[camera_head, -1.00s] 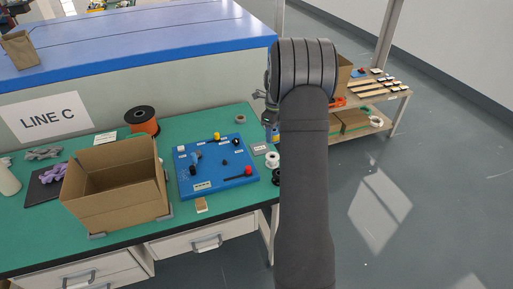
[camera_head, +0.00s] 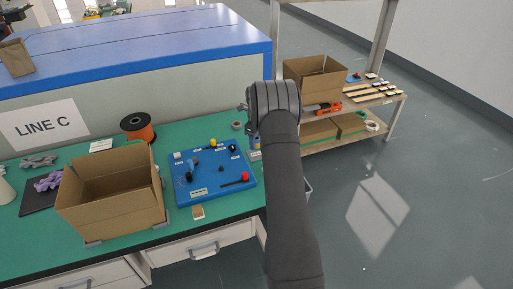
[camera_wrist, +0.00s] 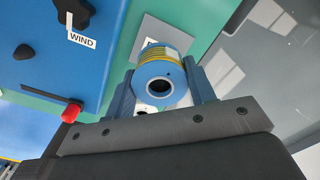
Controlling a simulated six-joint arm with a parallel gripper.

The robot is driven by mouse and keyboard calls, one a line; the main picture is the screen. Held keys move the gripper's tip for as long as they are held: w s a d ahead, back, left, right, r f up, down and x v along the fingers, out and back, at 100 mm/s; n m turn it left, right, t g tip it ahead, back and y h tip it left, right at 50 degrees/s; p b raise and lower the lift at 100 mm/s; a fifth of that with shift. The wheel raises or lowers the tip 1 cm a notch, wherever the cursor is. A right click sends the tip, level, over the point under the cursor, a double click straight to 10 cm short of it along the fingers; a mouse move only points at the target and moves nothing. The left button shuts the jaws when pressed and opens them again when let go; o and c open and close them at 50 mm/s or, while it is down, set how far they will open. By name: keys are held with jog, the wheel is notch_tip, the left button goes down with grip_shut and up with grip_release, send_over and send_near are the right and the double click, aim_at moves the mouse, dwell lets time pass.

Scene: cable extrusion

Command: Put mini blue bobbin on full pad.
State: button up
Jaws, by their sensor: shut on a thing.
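A mini blue bobbin (camera_wrist: 152,68) with yellow winding shows in the wrist view, its round blue end and dark centre hole facing the camera. My gripper (camera_wrist: 162,84) is shut on it, with a blue finger on each side. A grey pad (camera_wrist: 180,38) with a white, mostly covered label lies on the green table beyond the bobbin. The bobbin appears in front of the pad; I cannot tell whether they touch. In the head view my arm's wrist hides most of the gripper and the bobbin at the table's right end.
A blue board (camera_head: 212,182) with knobs and a red-tipped lever (camera_head: 240,178) lies left of my arm. The red knob (camera_wrist: 71,112) is close in the wrist view. A cardboard box (camera_head: 112,205) and an orange spool (camera_head: 138,127) stand farther left. A shelf (camera_head: 350,120) with boxes is right.

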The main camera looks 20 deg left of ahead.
jog(key=shift+f, duration=1.95)
jog(key=shift+f, duration=0.15)
jog(key=o, duration=1)
notch_tip(320, 180, up, 12)
jog(key=shift+r, duration=0.2)
